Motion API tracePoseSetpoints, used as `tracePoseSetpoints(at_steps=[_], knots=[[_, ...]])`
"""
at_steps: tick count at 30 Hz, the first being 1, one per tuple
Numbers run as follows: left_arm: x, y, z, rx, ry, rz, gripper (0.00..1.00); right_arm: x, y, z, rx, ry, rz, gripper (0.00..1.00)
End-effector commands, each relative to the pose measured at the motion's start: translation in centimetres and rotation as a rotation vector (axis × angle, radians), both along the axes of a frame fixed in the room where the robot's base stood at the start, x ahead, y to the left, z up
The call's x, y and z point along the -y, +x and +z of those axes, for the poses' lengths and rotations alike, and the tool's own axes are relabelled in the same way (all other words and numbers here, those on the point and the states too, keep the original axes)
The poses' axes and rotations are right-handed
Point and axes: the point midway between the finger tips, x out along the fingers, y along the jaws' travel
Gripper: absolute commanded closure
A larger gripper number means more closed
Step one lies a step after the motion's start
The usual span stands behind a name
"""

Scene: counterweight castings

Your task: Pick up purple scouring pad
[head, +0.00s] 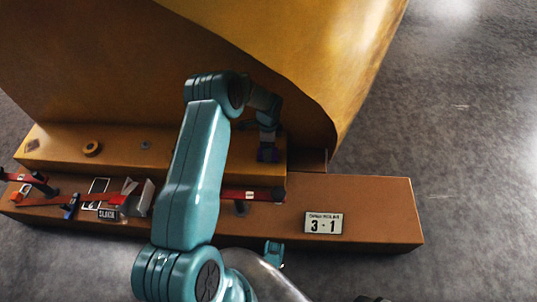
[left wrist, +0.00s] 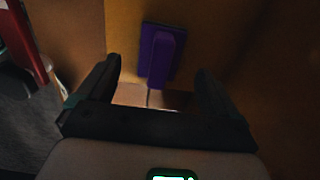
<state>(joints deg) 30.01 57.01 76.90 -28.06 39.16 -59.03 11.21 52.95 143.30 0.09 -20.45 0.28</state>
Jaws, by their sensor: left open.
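The purple scouring pad (head: 264,156) is at the right end of the raised orange-brown ledge in the head view, partly hidden by my gripper. In the left wrist view the pad (left wrist: 163,48) is a dark purple rectangle with a raised purple bar along its middle. My left gripper (head: 268,143) is at the pad in the head view. In the left wrist view its jaws (left wrist: 158,73) are open, with the pad ahead of the gap between the fingers. I cannot tell whether a finger touches it.
A large curved yellow-orange casting (head: 290,45) rises behind the ledge. The lower step (head: 375,205) carries a "3 - 1" sign (head: 323,223), a red bar (head: 245,194) and, at left, several small items including a "SLACK" label (head: 107,214). Bare floor lies right.

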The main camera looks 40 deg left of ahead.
Motion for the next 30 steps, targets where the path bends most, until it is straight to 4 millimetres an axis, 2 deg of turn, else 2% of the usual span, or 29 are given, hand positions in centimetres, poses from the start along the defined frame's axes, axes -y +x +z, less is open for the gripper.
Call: tracePoseSetpoints(at_steps=[3, 7, 14, 15, 17, 18, 21, 30], knots=[[0.1, 0.0, -2.5, -0.002, -0.001, 0.000, 0.06, 0.2, 0.2, -1.5, 0.003, -0.002, -0.009, 0.39], [0.1, 0.1, -4.4, -0.002, -0.001, 0.000, 0.06, 0.4, 0.5, -2.3, 0.011, -0.003, -0.015, 0.39], [0.1, 0.2, -4.5, 0.000, 0.000, 0.000, 0.06, 0.4, 0.7, -2.2, 0.016, -0.004, -0.016, 0.39], [0.1, 0.2, -4.5, 0.000, 0.000, 0.000, 0.10, 0.4, 0.7, -2.2, 0.016, -0.004, -0.016, 0.39], [0.1, 0.2, -4.5, 0.000, 0.000, 0.000, 0.29, 0.4, 0.7, -2.2, 0.016, -0.004, -0.016, 0.39], [0.1, 0.2, -4.5, 0.000, 0.000, 0.000, 0.42, 0.4, 0.7, -2.2, 0.016, -0.004, -0.016, 0.39], [0.1, 0.2, -4.5, -0.001, -0.001, 0.000, 0.69, 0.4, 0.6, -2.2, 0.016, -0.004, -0.016, 0.39], [0.1, 0.2, -4.3, 0.000, 0.000, 0.000, 0.69, 0.4, 0.6, -2.0, 0.015, -0.004, -0.016, 0.39]])
